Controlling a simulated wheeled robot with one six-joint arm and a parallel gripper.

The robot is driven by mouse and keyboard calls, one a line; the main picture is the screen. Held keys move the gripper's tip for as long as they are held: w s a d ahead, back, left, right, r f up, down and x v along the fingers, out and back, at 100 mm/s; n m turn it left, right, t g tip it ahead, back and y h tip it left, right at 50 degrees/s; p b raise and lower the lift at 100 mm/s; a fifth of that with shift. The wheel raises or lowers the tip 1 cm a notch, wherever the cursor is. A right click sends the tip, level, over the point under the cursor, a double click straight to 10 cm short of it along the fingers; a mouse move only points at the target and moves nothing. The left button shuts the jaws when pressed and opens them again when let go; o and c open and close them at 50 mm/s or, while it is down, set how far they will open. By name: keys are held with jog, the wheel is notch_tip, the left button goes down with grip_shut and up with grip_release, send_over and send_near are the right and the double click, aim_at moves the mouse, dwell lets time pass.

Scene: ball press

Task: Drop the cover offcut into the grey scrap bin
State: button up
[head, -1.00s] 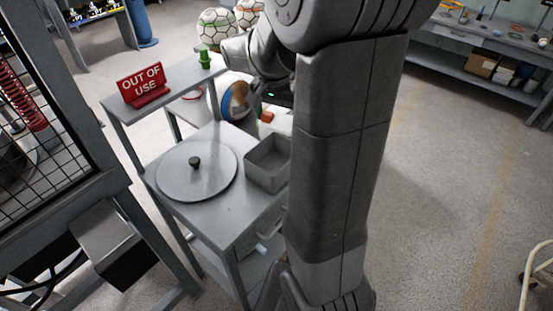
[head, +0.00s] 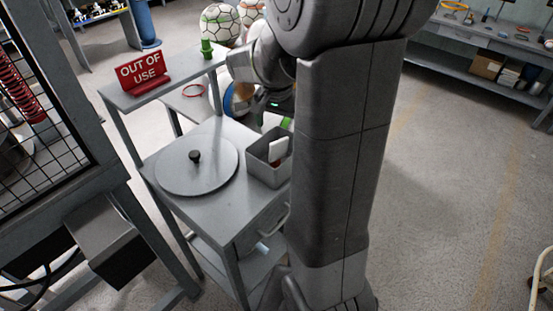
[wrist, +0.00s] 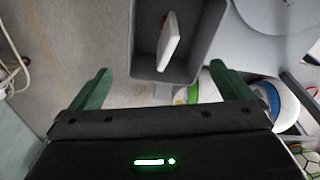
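The cover offcut, a thin white piece with a reddish-brown side, shows in the head view (head: 278,148) and the wrist view (wrist: 168,38). It stands tilted within the opening of the grey scrap bin, apart from my gripper; whether it touches the bin floor cannot be told. The open-topped bin (head: 261,172) stands on the grey cart and also shows in the wrist view (wrist: 143,62). My gripper (wrist: 162,80) is open, its green fingers wide apart with nothing between them. It is just beyond the bin in the head view, partly hidden by my arm.
A round grey lid with a black knob (head: 197,172) lies left of the bin on the cart (head: 216,214). A red OUT OF USE sign (head: 143,70) stands on the raised shelf. Several balls (head: 220,24) sit behind. Open floor lies to the right.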

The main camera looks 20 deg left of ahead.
notch_tip(320, 180, up, 14)
jog(key=s+b, duration=0.1)
jog(key=s, duration=0.1)
jog(key=shift+f, duration=0.2)
jog(key=shift+f, duration=0.1)
dwell(0.4)
notch_tip(320, 180, down, 9)
jog(key=w+p, duration=0.2)
jog(key=p, duration=0.2)
jog(key=shift+f, duration=0.2)
dwell(0.3)
jog(key=shift+f, duration=0.1)
